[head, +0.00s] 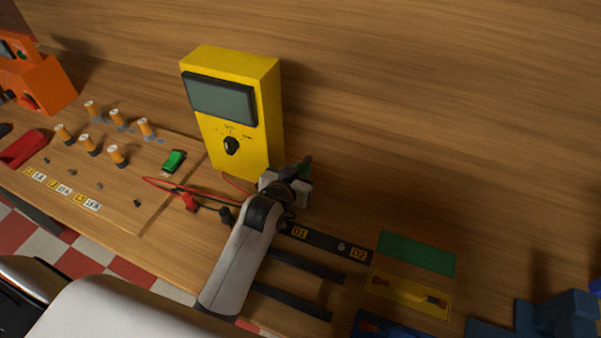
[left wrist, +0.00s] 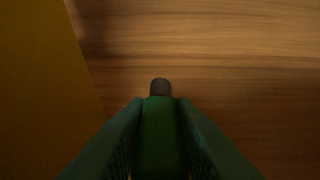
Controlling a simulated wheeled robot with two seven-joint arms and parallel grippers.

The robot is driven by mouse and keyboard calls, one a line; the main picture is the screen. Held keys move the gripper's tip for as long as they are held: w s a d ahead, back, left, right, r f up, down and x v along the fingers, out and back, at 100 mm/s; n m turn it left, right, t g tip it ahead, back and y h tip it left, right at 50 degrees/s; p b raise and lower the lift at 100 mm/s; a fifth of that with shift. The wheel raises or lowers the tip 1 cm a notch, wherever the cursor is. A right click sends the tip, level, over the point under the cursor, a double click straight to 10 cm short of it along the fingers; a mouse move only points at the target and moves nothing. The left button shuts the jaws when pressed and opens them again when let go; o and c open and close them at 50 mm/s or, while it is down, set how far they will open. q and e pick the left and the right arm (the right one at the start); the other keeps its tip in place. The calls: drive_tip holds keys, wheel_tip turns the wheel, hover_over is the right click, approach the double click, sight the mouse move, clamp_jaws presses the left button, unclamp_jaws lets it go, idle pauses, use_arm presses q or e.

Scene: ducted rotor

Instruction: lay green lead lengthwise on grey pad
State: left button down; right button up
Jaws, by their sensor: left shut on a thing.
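The green lead (left wrist: 158,130) sits between the two fingers of my left gripper (left wrist: 158,112) in the left wrist view, its dark tip pointing away from the fingers. In the head view a little of the green lead (head: 305,170) shows past my left gripper (head: 301,180), which is shut on it beside the lower right of the yellow meter. Most of the lead is hidden by the gripper. I cannot pick out a grey pad for certain; green, yellow and blue pads show at the lower right. My right gripper is not in view.
The yellow meter (head: 262,110) stands close to my left gripper. A board (head: 120,195) with orange posts is at left. A dark strip marked D1 and D2 (head: 322,240) leads toward the green pad (head: 415,253) and yellow pad (head: 385,288). The wooden top behind is clear.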

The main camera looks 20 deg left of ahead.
use_arm(q)
drive_tip(key=shift+w, duration=0.55)
drive_tip(key=shift+w+f, duration=0.1)
drive_tip(key=shift+w, duration=0.05)
drive_tip(key=shift+f+p, duration=0.4)
drive_tip(key=shift+f, duration=1.25)
drive_tip(key=shift+f, duration=0.1)
drive_tip(key=c, duration=1.6)
unclamp_jaws()
drive_tip(key=o, duration=0.4)
